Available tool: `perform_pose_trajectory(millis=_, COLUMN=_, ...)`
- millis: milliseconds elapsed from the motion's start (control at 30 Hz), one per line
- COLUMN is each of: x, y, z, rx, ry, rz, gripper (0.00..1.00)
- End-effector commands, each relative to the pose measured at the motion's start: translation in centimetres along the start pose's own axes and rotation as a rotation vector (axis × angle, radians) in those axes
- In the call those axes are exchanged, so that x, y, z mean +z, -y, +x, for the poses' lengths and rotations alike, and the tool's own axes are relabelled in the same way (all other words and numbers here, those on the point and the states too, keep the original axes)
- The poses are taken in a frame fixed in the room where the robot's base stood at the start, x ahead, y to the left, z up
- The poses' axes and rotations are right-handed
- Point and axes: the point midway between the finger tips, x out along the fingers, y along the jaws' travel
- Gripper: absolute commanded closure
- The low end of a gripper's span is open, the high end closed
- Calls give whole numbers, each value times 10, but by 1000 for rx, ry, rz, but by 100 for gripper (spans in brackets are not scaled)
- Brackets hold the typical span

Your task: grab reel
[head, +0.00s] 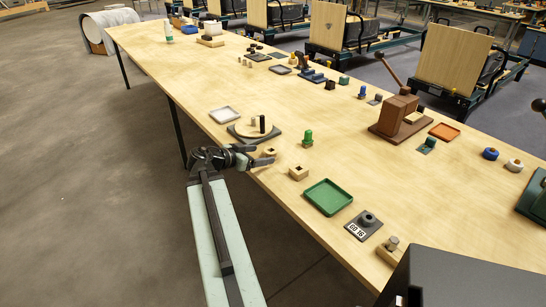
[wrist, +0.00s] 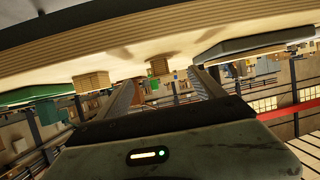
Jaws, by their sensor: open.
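No thing in view is clearly marked as the reel. Two spool-like rounds, one blue (head: 490,153) and one white (head: 514,165), stand at the right of the table and may be reels. My gripper (head: 262,156) is at the table's near edge, far to the left of them. Its two fingers are apart in the wrist view (wrist: 164,82), with nothing held. A small wooden block with a dark hole (head: 269,152) is close by the fingertips; the wrist view shows a wooden block (wrist: 160,66) beyond the gap. Contact cannot be told.
A second wooden block (head: 298,173), a green tray (head: 328,197) and a dark plate with a knob (head: 364,225) lie along the near edge. A brown wooden press (head: 395,120) stands farther right.

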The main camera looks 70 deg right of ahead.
Motion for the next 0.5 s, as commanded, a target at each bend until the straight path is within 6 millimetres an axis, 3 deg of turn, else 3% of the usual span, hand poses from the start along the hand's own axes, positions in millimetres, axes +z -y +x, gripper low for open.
perform_pose_trajectory(millis=67, x=2, y=0, z=12, rx=3, ry=1, rz=0, gripper=22)
perform_pose_trajectory(millis=267, x=0, y=0, z=20, rx=1, ry=1, rz=-1, gripper=22)
perform_pose_trajectory(millis=500, x=-3, y=0, z=62, rx=3, ry=1, rz=-1, gripper=22)
